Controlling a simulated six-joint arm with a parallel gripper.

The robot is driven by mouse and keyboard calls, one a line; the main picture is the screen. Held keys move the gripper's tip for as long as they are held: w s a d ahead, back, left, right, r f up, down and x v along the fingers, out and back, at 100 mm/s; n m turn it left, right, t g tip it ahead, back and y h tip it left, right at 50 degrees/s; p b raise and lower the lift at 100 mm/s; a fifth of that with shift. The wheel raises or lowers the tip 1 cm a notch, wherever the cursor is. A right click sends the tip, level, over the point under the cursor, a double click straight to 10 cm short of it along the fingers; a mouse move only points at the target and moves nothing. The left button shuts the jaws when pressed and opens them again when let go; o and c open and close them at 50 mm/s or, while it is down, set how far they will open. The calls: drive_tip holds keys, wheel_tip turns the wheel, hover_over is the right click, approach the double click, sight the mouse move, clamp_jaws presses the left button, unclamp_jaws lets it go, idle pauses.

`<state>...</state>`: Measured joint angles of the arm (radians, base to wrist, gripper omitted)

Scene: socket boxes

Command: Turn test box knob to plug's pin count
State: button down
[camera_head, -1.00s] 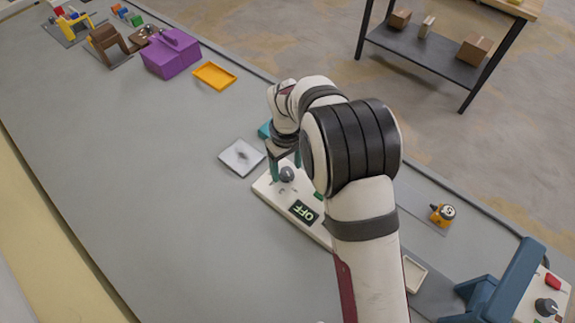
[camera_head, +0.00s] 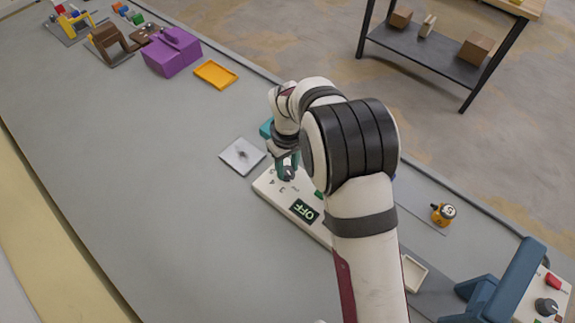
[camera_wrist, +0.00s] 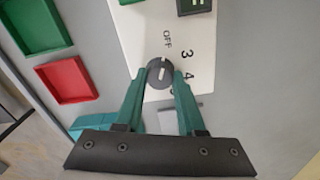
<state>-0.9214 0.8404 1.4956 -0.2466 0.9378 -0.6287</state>
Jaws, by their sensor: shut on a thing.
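The test box (camera_head: 268,191) is a long white panel on the grey table, partly hidden behind my arm. The round dark grey knob (camera_wrist: 159,74) has a white mark. The mark's exact setting is hard to tell. My gripper (camera_wrist: 160,78) is shut on the knob, one teal finger on each side; it also shows in the head view (camera_head: 287,166). I cannot make out a plug or its pins.
A green tray (camera_wrist: 34,25) and a red tray (camera_wrist: 67,80) lie beside the box. A pale square plate (camera_head: 242,157) lies left of it. A small orange object (camera_head: 443,214) and a blue frame (camera_head: 510,285) stand right.

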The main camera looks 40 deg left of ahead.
sight(287, 171)
drive_tip(key=shift+m, duration=0.4)
drive_tip(key=m, duration=0.3)
drive_tip(key=shift+m, duration=0.3)
drive_tip(key=m, duration=0.4)
drive_tip(key=shift+m, duration=0.3)
drive_tip(key=c, duration=0.5)
unclamp_jaws()
drive_tip(key=shift+r, duration=0.1)
wheel_tip(287, 171, up, 16)
